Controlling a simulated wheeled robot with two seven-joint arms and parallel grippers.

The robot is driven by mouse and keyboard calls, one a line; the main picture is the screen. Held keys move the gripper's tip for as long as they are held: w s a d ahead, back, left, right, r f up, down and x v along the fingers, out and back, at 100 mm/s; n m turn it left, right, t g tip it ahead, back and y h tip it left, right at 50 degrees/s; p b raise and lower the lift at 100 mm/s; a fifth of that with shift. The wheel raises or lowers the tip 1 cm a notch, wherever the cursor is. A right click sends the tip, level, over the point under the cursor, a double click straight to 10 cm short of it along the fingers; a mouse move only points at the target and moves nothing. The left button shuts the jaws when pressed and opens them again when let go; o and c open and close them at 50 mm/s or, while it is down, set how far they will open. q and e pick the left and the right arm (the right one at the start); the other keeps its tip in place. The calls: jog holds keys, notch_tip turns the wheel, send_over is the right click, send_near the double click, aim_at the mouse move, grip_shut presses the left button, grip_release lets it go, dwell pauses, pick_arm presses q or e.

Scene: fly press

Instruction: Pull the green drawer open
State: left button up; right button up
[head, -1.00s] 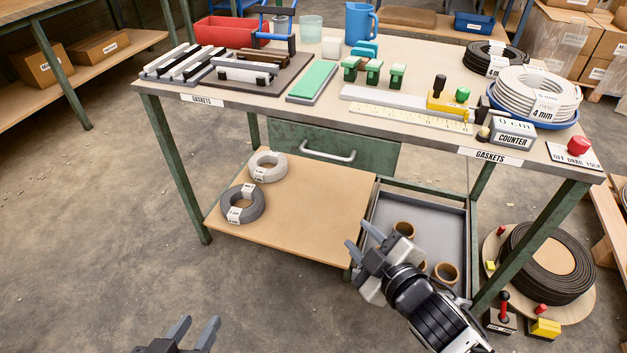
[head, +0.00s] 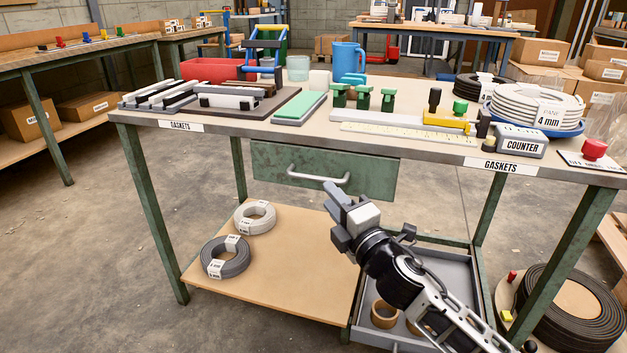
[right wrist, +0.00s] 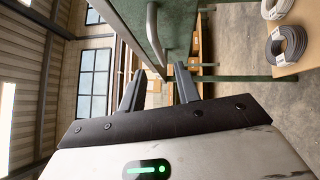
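The green drawer (head: 378,178) hangs under the front of the workbench and looks shut, its front close below the table edge. Its silver bow handle (head: 318,178) runs across the middle of the front. My right gripper (head: 336,193) is just below and in front of the handle's right end. In the right wrist view, the handle (right wrist: 153,38) and drawer front (right wrist: 180,28) show ahead of the open fingers (right wrist: 158,76). Nothing is between the fingers; the remaining distance to the handle is hard to tell. My left gripper is out of view.
The workbench top (head: 270,133) carries gaskets, green blocks, a ruler and a counter (head: 517,141). A lower shelf (head: 270,275) holds two coils. A grey tray (head: 455,270) with tape rolls sits below right. Green legs stand at the sides.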

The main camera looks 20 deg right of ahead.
aim_at(313, 178)
jog(key=b+x, duration=0.1)
jog(key=x, duration=0.7)
jog(key=shift+c, duration=0.2)
jog(key=shift+a, duration=0.1)
grip_shut()
